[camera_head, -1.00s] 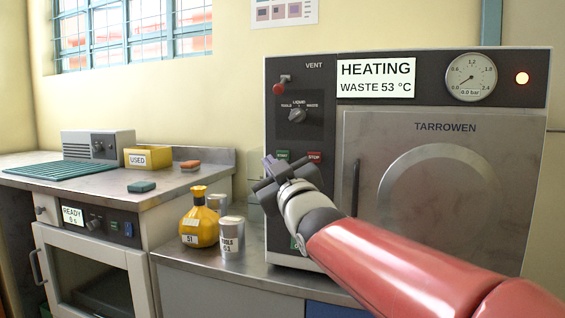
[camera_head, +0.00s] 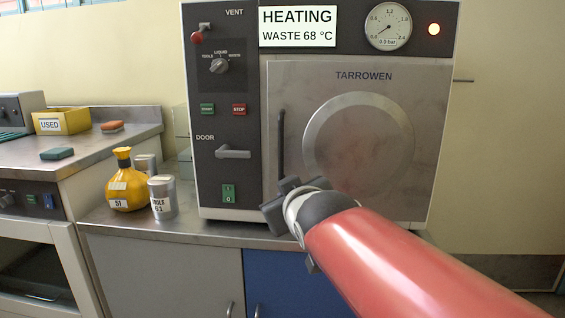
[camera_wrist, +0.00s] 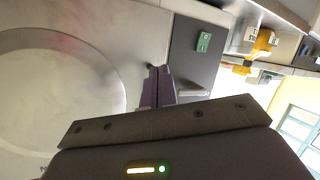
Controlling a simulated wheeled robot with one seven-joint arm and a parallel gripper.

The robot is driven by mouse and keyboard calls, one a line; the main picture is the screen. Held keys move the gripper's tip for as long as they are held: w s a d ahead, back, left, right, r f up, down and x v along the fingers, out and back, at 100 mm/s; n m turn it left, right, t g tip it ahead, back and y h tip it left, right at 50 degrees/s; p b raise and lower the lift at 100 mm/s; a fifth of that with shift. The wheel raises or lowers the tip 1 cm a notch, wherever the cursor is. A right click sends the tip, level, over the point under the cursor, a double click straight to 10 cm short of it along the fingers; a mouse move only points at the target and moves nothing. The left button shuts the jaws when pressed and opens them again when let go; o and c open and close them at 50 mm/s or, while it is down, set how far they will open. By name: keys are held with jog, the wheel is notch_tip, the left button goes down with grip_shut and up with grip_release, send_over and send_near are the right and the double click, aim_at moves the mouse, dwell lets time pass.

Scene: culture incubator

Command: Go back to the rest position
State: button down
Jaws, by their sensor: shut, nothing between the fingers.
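My gripper (camera_head: 274,213) is in front of the lower part of the autoclave (camera_head: 232,110), left of the round mark on its door (camera_head: 358,85). In the wrist view its two fingers (camera_wrist: 158,85) are together with nothing between them. The autoclave door is closed. My red forearm covers the lower right of the machine.
A yellow USED box (camera_head: 62,121) and two sponges lie on the left bench.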

jog(key=s+d+f+m+g+h, duration=0.2)
jog(key=s+d+f+m+g, duration=0.1)
jog(key=s+d+f, duration=0.5)
jog(key=s+d+f+m+g+h, duration=0.1)
jog(key=s+d+f+m+g, duration=0.3)
jog(key=s+d+f, duration=0.4)
jog(key=s+f+g+p, duration=0.1)
jog(key=s+f, duration=0.1)
jog(key=s, duration=0.3)
jog(key=shift+s+h, duration=0.4)
